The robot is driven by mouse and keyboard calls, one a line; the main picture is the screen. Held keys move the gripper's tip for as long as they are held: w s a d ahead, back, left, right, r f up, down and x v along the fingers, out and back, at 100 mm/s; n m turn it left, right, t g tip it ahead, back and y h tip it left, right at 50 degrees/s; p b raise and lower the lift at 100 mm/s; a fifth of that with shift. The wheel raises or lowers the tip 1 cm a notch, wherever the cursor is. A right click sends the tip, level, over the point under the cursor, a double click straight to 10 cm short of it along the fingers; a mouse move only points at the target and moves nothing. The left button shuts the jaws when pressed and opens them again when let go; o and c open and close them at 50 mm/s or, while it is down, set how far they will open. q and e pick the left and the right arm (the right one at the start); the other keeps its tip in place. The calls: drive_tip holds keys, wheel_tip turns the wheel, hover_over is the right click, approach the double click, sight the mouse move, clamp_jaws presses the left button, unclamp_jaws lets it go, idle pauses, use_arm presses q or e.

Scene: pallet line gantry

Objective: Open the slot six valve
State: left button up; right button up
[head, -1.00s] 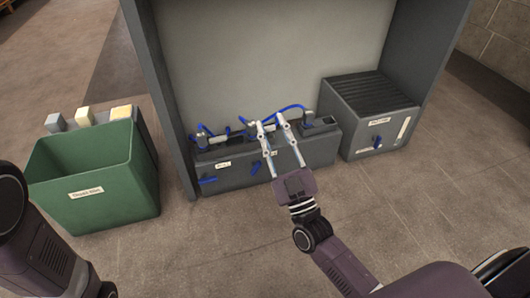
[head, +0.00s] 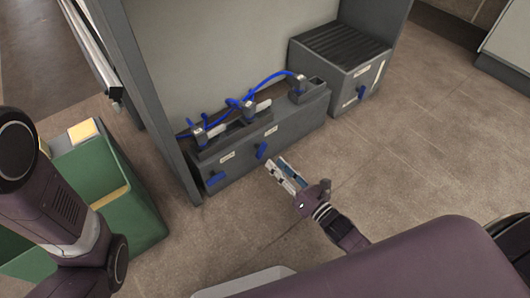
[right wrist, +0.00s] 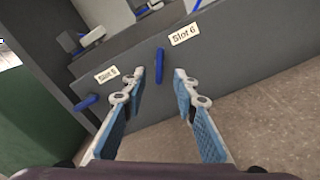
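The slot six valve is a blue handle (head: 261,150) on the front face of a low grey box (head: 240,165). In the right wrist view the handle (right wrist: 159,66) stands roughly upright, left of and below the "Slot 6" label (right wrist: 185,34). My right gripper (head: 276,167) is just in front of that face, its fingers pointing at the handle. In the right wrist view its fingers (right wrist: 160,77) are apart and empty, with the handle showing between the tips; I cannot tell any contact. My left arm is at the left; its gripper is not in view.
A second blue handle (right wrist: 86,103) sits by the "Slot 5" label (right wrist: 106,74). Blue hoses (head: 225,108) and fittings lie on top of the box. A grey ribbed unit (head: 345,60) stands to the right, a green bin (head: 140,215) to the left. Floor in front is clear.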

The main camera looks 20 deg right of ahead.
sight(264, 152)
drive_tip(key=shift+b+x, duration=1.5)
drive_tip(key=shift+x, duration=1.75)
clamp_jaws()
